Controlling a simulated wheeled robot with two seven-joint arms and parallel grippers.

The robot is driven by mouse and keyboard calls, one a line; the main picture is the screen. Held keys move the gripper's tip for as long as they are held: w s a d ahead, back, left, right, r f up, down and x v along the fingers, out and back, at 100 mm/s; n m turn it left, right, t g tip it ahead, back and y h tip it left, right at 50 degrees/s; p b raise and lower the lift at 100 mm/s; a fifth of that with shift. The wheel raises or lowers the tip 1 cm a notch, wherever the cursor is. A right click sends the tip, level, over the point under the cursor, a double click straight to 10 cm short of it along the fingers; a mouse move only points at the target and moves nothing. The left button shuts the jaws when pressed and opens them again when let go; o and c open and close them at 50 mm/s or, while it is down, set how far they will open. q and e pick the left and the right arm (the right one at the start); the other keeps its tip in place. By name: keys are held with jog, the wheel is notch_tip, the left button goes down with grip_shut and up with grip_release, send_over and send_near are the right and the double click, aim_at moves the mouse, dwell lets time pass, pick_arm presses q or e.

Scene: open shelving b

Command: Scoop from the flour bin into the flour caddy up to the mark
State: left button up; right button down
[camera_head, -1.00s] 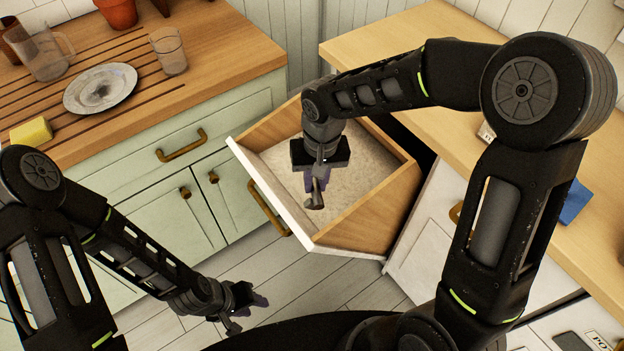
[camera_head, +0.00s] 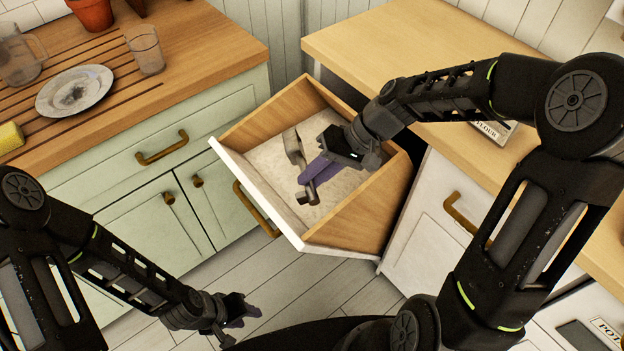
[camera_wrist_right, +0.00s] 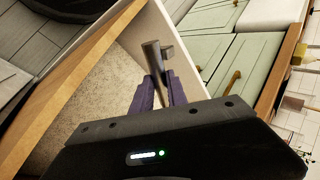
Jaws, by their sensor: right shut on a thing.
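The flour bin (camera_head: 366,222) is a wooden drawer with a white front, pulled out and holding pale flour (camera_head: 272,158). It also shows in the wrist view (camera_wrist_right: 60,104). My right gripper (camera_head: 309,180) has purple fingers and is over the flour, shut on a grey-brown scoop (camera_head: 294,147). The scoop's grey end shows between the fingertips in the wrist view (camera_wrist_right: 153,58). Fingers and wrist hide part of the scoop, and I cannot tell whether it holds flour. My left gripper (camera_head: 240,318) is open and empty, low over the floor. I cannot make out the flour caddy.
A wooden counter (camera_head: 400,50) stands right of the bin, with a FLOUR label (camera_head: 492,131) partly behind my right arm. The left counter (camera_head: 200,50) holds a plate (camera_head: 75,91), a glass (camera_head: 145,50) and a yellow sponge (camera_head: 10,137). Floor is clear below the bin.

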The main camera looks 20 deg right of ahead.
jog(key=shift+d+f+t+y+b, duration=0.15)
jog(key=shift+d+y+b, duration=0.15)
jog(key=shift+y+b, duration=0.65)
jog(key=shift+d+t+y+b, duration=0.2)
jog(key=shift+y+b, duration=0.35)
jog(key=shift+b, duration=0.7)
